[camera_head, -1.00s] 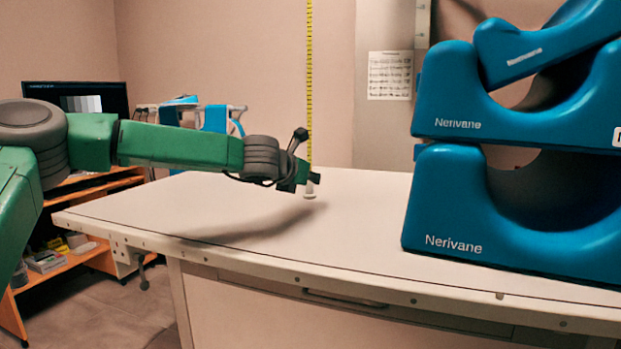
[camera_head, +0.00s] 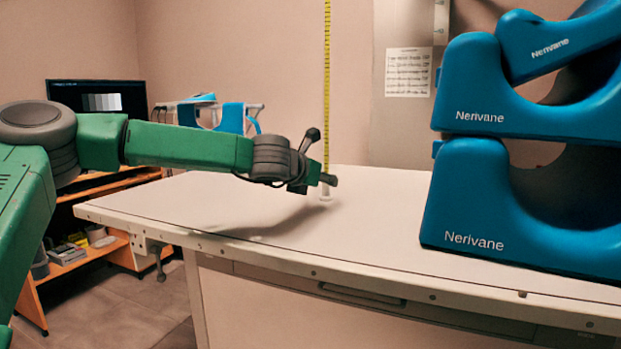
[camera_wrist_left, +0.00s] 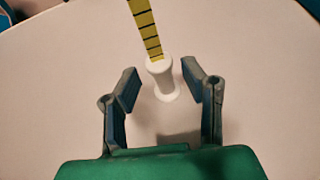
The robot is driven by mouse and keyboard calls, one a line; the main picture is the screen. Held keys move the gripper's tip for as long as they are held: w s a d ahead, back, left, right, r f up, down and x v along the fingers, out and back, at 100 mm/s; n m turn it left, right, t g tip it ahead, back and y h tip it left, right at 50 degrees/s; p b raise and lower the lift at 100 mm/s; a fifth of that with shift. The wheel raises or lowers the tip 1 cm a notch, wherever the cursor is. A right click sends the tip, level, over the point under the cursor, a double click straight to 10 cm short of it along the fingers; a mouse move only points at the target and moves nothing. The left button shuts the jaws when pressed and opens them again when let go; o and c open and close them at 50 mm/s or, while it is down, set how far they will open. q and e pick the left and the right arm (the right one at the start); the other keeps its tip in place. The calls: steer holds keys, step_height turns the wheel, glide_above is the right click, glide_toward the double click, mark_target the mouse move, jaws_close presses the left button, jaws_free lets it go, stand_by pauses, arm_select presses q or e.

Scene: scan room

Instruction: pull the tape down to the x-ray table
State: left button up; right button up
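A yellow tape (camera_head: 326,90) with black marks hangs straight down over the white x-ray table (camera_head: 370,235). Its lower end carries a white spool-shaped handle (camera_head: 326,191), close to the tabletop; I cannot tell whether it touches. My left gripper (camera_head: 322,158) is at the handle. In the left wrist view the gripper (camera_wrist_left: 163,84) is open, with one finger on each side of the white handle (camera_wrist_left: 163,79) and a visible gap to both. The tape (camera_wrist_left: 147,30) rises from the handle's top there. My right gripper is not in view.
A stack of blue padded supports (camera_head: 475,205) covers the right side of the table. An orange shelf (camera_head: 105,250) with a monitor (camera_head: 97,97) stands at the back left. The middle and left of the tabletop are clear.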

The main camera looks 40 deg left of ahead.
arm_select(q)
steer(key=v, duration=0.9)
steer(key=shift+s, duration=0.4)
